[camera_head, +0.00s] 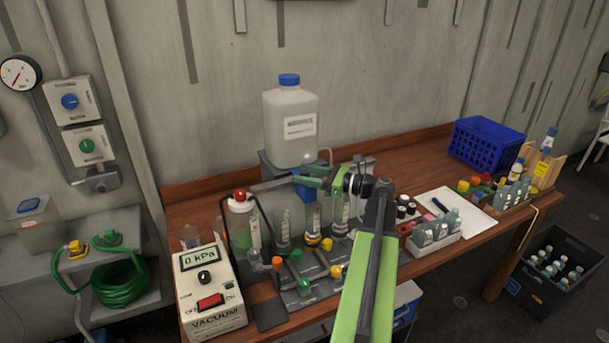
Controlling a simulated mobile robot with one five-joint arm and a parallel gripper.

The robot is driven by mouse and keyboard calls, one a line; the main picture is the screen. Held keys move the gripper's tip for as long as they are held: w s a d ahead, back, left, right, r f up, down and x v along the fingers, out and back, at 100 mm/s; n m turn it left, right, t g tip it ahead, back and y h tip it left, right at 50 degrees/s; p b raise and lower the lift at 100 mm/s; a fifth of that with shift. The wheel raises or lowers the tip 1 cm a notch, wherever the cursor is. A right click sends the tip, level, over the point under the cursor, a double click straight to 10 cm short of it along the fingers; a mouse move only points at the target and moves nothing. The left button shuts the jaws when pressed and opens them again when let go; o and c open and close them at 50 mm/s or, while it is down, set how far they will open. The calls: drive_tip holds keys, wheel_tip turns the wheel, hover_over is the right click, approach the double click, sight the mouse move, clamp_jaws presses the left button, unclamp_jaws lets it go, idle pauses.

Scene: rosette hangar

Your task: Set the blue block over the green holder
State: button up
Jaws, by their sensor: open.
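My gripper (305,181) reaches left from my green and black arm, above the grey rack of clear tubes on the table. It is open. A small blue block (304,190) shows just under and between its green parts, near the top of a clear tube; I cannot tell whether they touch. Small green pieces (295,254) sit low on the rack among orange and yellow ones. I cannot tell which of them is the green holder. My arm hides part of the rack's right side.
A white vacuum pump box (209,292) stands front left, with a red-capped bottle (240,222) beside it. A large blue-capped jug (290,118) stands behind. A vial rack (435,236), white paper (470,215) and blue crate (486,146) are on the right.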

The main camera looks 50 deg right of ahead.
clamp_jaws()
idle(0.4)
idle(1.1)
